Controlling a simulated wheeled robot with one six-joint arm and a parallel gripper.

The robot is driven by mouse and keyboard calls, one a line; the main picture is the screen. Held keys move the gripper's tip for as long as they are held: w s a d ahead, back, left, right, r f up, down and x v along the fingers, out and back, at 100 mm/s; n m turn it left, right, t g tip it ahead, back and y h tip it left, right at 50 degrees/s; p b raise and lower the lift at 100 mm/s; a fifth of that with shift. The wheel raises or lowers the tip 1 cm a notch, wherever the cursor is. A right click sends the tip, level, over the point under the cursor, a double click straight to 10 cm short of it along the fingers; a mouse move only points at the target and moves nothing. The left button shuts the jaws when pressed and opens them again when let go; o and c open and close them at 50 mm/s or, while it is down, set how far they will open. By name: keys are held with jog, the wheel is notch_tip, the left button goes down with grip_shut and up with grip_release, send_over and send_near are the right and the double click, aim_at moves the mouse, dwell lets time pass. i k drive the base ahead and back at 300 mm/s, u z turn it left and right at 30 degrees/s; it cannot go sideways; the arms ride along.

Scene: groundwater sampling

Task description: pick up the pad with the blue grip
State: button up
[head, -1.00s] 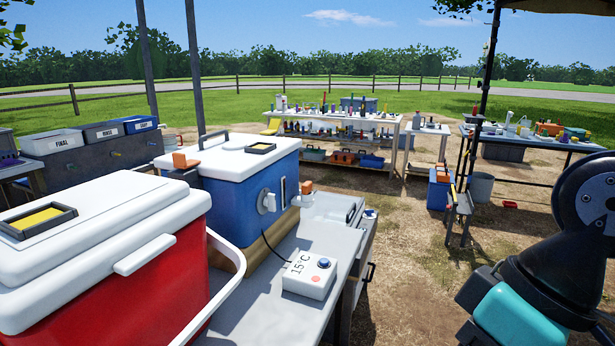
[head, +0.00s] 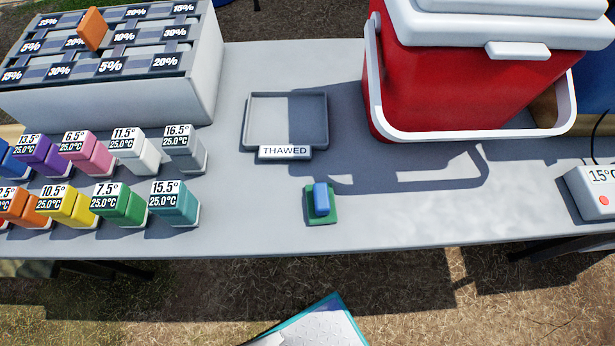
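The pad (head: 311,219) is a small green square lying flat on the grey table, with a blue upright block-shaped grip (head: 321,199) on top. It sits near the table's front edge, in front of the grey tray labelled THAWED, and stands apart from other objects. My gripper is not in view in the head view now. What shows at the bottom centre, a pale panel with a teal edge, does not show any fingers.
The empty THAWED tray (head: 286,120) lies behind the pad. A red cooler (head: 470,85) with a white handle stands back right. Several coloured temperature-labelled blocks stand left, before a percent-labelled rack (head: 120,100) holding an orange block (head: 93,29). A white 15°C box (head: 596,192) is at right.

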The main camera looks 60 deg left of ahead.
aim_at(320, 199)
jog(key=u, duration=1.8)
